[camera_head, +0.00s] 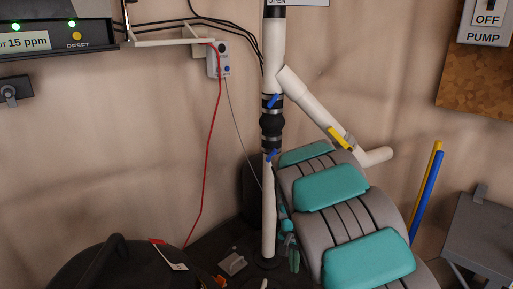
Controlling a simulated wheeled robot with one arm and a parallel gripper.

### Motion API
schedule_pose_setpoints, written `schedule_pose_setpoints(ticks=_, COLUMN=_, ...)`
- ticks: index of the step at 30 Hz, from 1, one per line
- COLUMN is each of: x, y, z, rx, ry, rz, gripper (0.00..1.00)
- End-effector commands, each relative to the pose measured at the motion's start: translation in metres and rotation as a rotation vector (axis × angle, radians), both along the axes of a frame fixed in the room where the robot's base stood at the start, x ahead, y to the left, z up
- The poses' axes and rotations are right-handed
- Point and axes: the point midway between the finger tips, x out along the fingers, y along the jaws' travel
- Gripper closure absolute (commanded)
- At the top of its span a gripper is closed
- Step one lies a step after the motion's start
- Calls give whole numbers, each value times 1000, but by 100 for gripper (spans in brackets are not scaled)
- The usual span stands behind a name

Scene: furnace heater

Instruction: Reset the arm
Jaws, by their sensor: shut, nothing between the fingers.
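My arm (352,225), grey with teal pads, rises from the bottom right and bends over near the middle of the picture. Its upper end is beside the white vertical pipe (269,205). Small teal parts low beside the pipe look like my gripper (293,262), partly hidden by my arm. It is shut, with nothing seen in it. It is small and dark there, and I cannot tell whether it touches the pipe.
A white branch pipe (318,103) with a yellow-handled valve (341,138) slants down behind my arm. A black rounded object (100,265) fills the bottom left. Yellow and blue rods (427,195) and a grey box (480,235) stand right. A red cable (208,140) hangs left.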

Motion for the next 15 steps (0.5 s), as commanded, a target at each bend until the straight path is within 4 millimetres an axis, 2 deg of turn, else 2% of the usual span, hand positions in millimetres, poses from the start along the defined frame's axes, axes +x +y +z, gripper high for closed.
schedule_pose_setpoints(ticks=1, x=-12, y=-6, z=18, rx=-1, ry=3, rz=9, gripper=100)
schedule_pose_setpoints(ticks=3, x=-29, y=-13, z=37, rx=-2, ry=8, rz=26, gripper=100)
schedule_pose_setpoints(ticks=15, x=-136, y=-38, z=120, rx=28, ry=57, rz=146, gripper=100)
